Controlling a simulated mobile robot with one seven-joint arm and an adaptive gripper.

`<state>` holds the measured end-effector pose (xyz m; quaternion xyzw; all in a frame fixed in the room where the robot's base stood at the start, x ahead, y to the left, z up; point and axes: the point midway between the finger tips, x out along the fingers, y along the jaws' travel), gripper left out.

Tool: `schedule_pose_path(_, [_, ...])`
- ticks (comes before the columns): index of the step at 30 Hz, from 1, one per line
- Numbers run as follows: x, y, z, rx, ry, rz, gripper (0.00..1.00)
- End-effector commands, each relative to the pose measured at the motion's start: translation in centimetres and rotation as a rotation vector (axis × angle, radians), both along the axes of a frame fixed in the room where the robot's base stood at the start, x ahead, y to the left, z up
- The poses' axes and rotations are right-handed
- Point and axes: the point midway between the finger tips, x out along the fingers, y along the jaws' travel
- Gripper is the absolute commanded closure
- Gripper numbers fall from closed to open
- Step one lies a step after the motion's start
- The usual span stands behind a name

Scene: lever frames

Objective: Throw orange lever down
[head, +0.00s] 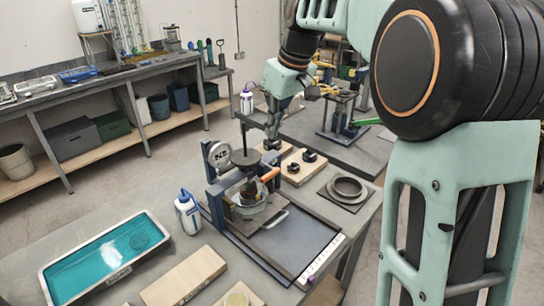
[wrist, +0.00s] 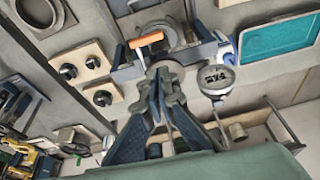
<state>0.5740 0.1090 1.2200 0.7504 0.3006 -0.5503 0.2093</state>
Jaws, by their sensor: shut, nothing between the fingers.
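The orange lever (head: 270,174) is a short orange handle on the right side of a small blue-framed press (head: 213,190). It also shows in the wrist view (wrist: 146,39), above and slightly left of my fingertips. My gripper (head: 272,143) is shut and empty, pointing down behind and above the lever in the head view. In the wrist view, my gripper (wrist: 165,72) has its fingertips together and appears apart from the lever. How far the fingertips are from the lever in depth is hard to tell.
A round gauge (head: 219,154) stands on the press. Wooden boards with black knobs (head: 302,167) lie behind the lever, with a dark ring on a plate (head: 347,187) to their right. A white bottle (head: 188,212) and a teal-filled tray (head: 107,256) are left of the press.

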Motion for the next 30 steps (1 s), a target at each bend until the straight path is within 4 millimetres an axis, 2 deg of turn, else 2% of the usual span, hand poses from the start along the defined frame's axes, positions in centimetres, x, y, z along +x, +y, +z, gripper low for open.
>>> schedule_pose_path(5, [0.0, -1.1, 0.2, -0.028, 0.006, 0.038, 1.00])
schedule_pose_path(17, [0.0, -1.0, -0.1, -0.029, 0.008, 0.040, 1.00])
schedule_pose_path(23, [0.4, -0.5, -2.6, -0.029, 0.012, 0.040, 1.00])
schedule_pose_path(30, [1.4, 0.6, -7.5, -0.030, 0.012, 0.041, 1.00])
